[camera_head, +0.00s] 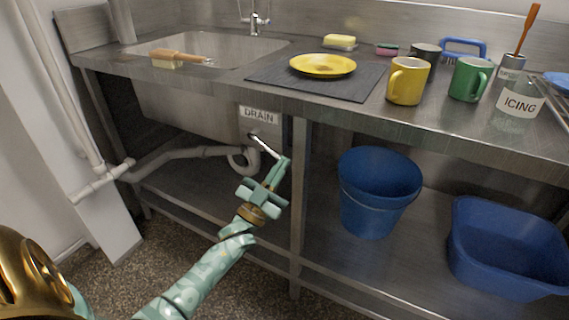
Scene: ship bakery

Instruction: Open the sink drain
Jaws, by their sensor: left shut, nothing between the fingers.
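The steel sink (215,50) is set in the counter at the upper left, with a tap (256,22) behind it. A white label reading DRAIN (259,115) is on the panel below the counter. A metal drain lever (266,146) sits under the label and slants down to the right. My left gripper (286,160) is shut and empty, its fingertips at the lever's lower right end. I cannot tell if they touch it. My right gripper is not in view.
A grey drain pipe (190,156) runs below the sink. A table leg (299,200) stands just right of my gripper. A blue bucket (375,190) and blue tub (510,245) are on the lower shelf. Mugs, a yellow plate (322,65) and a brush (178,57) are on top.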

